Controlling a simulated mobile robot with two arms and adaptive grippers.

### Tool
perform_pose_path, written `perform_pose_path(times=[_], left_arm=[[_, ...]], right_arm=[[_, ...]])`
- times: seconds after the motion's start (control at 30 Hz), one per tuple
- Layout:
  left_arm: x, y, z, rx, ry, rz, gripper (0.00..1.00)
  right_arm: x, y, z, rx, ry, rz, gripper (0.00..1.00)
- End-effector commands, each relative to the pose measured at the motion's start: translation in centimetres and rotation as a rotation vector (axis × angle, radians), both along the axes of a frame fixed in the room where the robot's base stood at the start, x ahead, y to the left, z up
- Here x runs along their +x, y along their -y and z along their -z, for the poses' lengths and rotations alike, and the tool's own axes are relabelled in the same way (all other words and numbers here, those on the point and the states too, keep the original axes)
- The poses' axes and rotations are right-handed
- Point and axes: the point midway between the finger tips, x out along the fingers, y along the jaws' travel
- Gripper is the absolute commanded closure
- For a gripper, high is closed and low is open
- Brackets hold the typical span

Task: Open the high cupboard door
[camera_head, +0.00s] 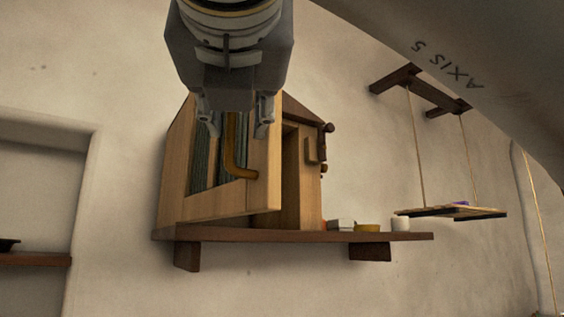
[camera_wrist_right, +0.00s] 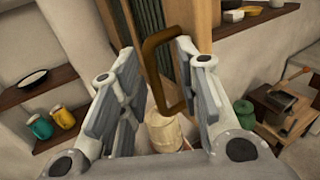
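The wooden cupboard (camera_head: 303,190) stands on a wall shelf in the head view. Its door (camera_head: 265,165), with dark green panels, appears partly swung out, with an opening visible to its right. A brown bent handle (camera_head: 238,160) sits on the door; it also shows in the right wrist view (camera_wrist_right: 151,62). My right gripper (camera_head: 235,130) is in front of the door with its fingers apart. In the right wrist view my right gripper (camera_wrist_right: 158,75) has the handle between its fingers, nearer the right finger. I cannot tell whether they touch. My left gripper is not in view.
The wall shelf (camera_head: 215,233) holds small bowls and a cup (camera_head: 400,224) right of the cupboard. A hanging rope shelf (camera_head: 450,212) is farther right. The wrist view shows a side shelf with jars (camera_wrist_right: 62,117) and a green pot (camera_wrist_right: 243,112) below.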

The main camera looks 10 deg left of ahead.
Motion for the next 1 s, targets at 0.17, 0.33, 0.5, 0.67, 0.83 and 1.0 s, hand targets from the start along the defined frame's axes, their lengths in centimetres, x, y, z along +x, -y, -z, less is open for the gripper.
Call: perform_pose_path(times=[0.17, 0.33, 0.5, 0.67, 0.83, 1.0], left_arm=[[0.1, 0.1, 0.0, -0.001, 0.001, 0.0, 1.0], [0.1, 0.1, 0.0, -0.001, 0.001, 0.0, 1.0], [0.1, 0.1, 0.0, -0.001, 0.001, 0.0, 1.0], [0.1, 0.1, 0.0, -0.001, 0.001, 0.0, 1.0], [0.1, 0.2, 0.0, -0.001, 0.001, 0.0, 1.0], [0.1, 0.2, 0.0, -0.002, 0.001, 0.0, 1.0]], right_arm=[[-4.3, 1.4, -0.4, 0.005, 0.01, 0.002, 0.69], [-7.4, 2.4, -0.4, 0.008, 0.011, 0.003, 0.69], [-9.1, 2.9, -0.4, 0.009, 0.009, 0.005, 0.69], [-9.5, 3.1, -0.4, 0.01, 0.009, 0.006, 0.69], [-9.5, 3.1, -0.4, 0.01, 0.009, 0.006, 0.69], [-9.5, 3.1, -0.4, 0.01, 0.009, 0.006, 0.69]])
